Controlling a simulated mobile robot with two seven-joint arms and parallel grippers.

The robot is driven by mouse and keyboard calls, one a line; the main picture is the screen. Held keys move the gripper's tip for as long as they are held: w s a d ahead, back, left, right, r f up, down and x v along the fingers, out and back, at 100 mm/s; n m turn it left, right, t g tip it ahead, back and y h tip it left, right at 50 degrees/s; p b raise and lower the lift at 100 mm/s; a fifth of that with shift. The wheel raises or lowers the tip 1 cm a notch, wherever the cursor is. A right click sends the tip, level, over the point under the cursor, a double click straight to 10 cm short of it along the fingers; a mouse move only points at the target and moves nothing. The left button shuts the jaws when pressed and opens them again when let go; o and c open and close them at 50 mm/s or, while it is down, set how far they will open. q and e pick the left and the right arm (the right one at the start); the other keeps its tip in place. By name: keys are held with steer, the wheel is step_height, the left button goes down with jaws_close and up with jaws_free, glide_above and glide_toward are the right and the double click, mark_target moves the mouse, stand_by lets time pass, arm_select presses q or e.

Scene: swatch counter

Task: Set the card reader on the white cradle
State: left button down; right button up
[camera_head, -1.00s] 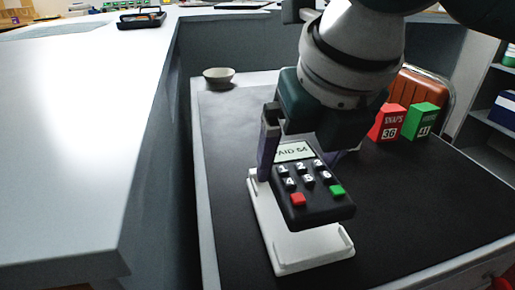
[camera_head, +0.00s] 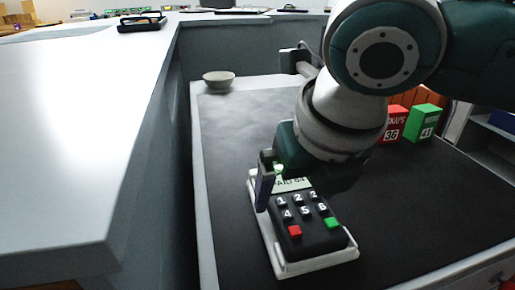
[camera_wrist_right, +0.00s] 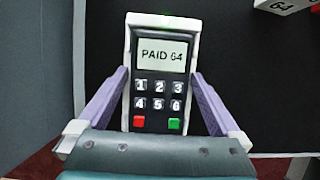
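The card reader (camera_head: 308,222) is black with white number keys, a red and a green key, and a screen reading "PAID 64". It lies face up on the white cradle (camera_head: 318,264), whose rim shows around it. In the right wrist view the reader (camera_wrist_right: 160,92) sits between the cradle's white edges (camera_wrist_right: 130,72), with a green light at the cradle's far end. My right gripper (camera_wrist_right: 160,76) has its purple fingers on either side of the reader, with narrow gaps showing, so it looks open. In the head view one finger stands at the reader's left. My left gripper is not in view.
A dark mat (camera_head: 235,130) covers the lower counter, clear left of the cradle. A bowl (camera_head: 218,80) stands at its back left. Red (camera_head: 392,125) and green (camera_head: 424,122) boxes stand at the back right. A raised white counter (camera_head: 75,130) borders the left.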

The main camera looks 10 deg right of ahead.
steer(key=shift+r, duration=0.2)
steer(key=p+v, duration=0.4)
steer(key=v, duration=0.8)
steer(key=s+a+f+m+y, duration=0.35)
steer(key=a+m, duration=0.25)
steer(key=m, duration=0.2)
steer(key=s+d+f+m+h, duration=0.1)
steer(key=s+d+m, duration=0.3)
steer(key=m, duration=0.5)
steer(key=s+d+f+m+h, duration=0.1)
steer(key=s+d+f+m, duration=0.3)
steer(key=m, duration=0.4)
steer(key=s+d+f+m+g+h, duration=0.1)
steer(key=s+d+f+m, duration=0.2)
steer(key=m, duration=0.6)
steer(key=shift+s+d+f+m, duration=0.15)
steer(key=shift+s+d+m, duration=0.15)
steer(key=shift+s+d, duration=0.5)
steer(key=shift+w+d+h, duration=0.1)
steer(key=shift+w+h, duration=0.05)
steer(key=shift+h, duration=0.1)
